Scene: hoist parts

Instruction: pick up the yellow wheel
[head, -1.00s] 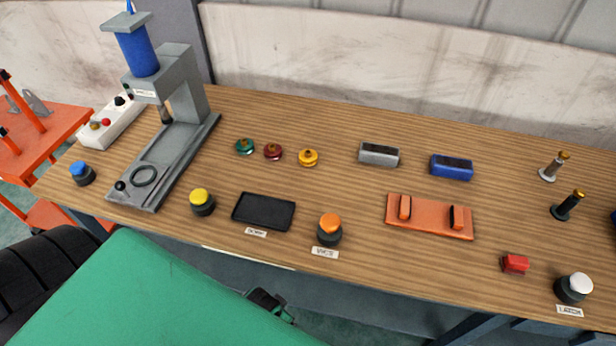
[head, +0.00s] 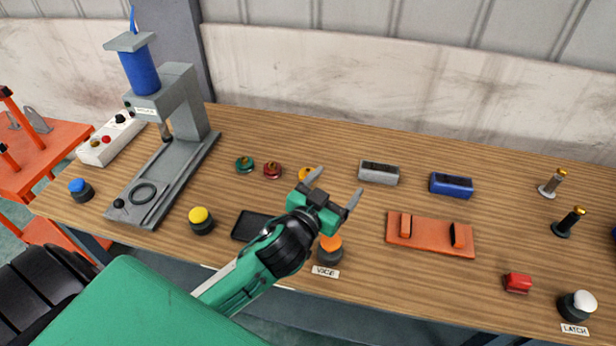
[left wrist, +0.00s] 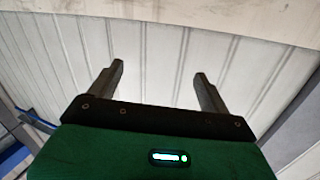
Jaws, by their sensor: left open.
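The yellow wheel (head: 305,174) lies on the wooden table, right of a dark red wheel (head: 272,170) and a green wheel (head: 244,164). My left gripper (head: 339,186) is open and empty in the head view, and partly covers the yellow wheel. Its fingers point up and to the right in the picture. In the left wrist view the open fingers (left wrist: 158,82) show only wall panels between them, with no wheel in sight. My right gripper is not in view.
A grey press (head: 180,130) stands at the left. A black tray (head: 247,226) and an orange-topped button (head: 330,248) are partly behind my left arm. Grey (head: 379,172) and blue (head: 452,185) blocks and an orange fixture (head: 430,235) lie to the right.

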